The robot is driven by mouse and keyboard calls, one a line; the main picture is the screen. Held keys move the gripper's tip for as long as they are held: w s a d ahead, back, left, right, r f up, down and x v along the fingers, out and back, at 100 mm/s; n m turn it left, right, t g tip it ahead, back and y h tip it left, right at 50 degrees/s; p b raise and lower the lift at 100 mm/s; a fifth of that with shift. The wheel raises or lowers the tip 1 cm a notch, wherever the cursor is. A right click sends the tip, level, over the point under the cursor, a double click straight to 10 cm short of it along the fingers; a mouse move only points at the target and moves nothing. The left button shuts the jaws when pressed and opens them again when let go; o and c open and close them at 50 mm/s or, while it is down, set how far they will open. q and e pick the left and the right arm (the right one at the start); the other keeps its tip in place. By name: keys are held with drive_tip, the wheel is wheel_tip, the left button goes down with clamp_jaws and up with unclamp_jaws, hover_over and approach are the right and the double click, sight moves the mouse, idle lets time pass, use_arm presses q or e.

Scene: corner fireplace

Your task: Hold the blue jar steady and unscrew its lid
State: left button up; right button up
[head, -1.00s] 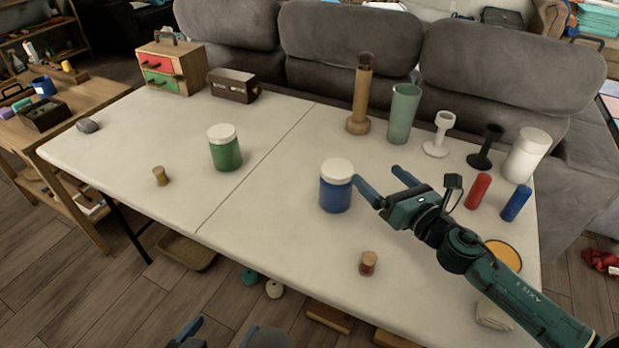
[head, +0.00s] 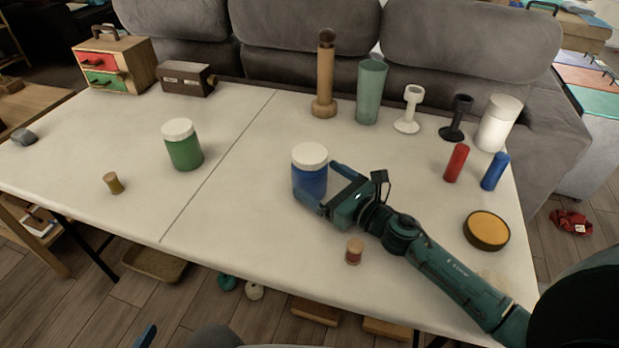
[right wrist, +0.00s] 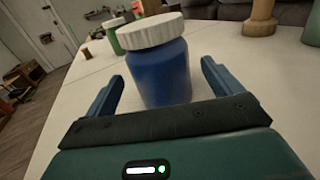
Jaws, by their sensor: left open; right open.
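The blue jar (head: 308,180) stands upright on the white table with its white lid (head: 310,155) on. My right gripper (head: 318,182) is open around the jar's body from the right front. In the right wrist view the blue jar (right wrist: 160,78) stands between the two fingers, with a visible gap on each side; its ribbed white lid (right wrist: 150,30) is above finger level. Of my left gripper (head: 146,337), only a blue finger part shows at the bottom edge of the head view, low and away from the jar.
A green jar (head: 183,148) with a white lid stands to the left. Small corked pieces stand at the left (head: 113,183) and in front (head: 354,251). A wooden bottle (head: 325,80), green cup (head: 371,90) and other items line the back right. An orange-topped round tin (head: 486,230) lies right.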

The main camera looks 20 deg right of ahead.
sight(306, 150)
drive_tip(key=x, duration=0.5)
use_arm(q)
drive_tip(key=shift+d+f, duration=0.1)
use_arm(e)
drive_tip(key=shift+c, duration=0.2)
use_arm(q)
drive_tip(key=shift+w, duration=0.1)
use_arm(e)
drive_tip(key=c, duration=1.1)
drive_tip(key=shift+r, duration=0.1)
drive_tip(key=shift+c, duration=0.2)
drive_tip(key=shift+r+p, duration=0.3)
wheel_tip(306, 150, up, 9)
drive_tip(key=p, duration=0.5)
drive_tip(key=shift+r, duration=0.2)
use_arm(q)
drive_tip(key=shift+w+d+r+m+g, duration=0.15)
drive_tip(key=shift+d+r+m+g, duration=0.15)
drive_tip(key=shift+d+r+g, duration=0.25)
drive_tip(key=shift+a, duration=0.1)
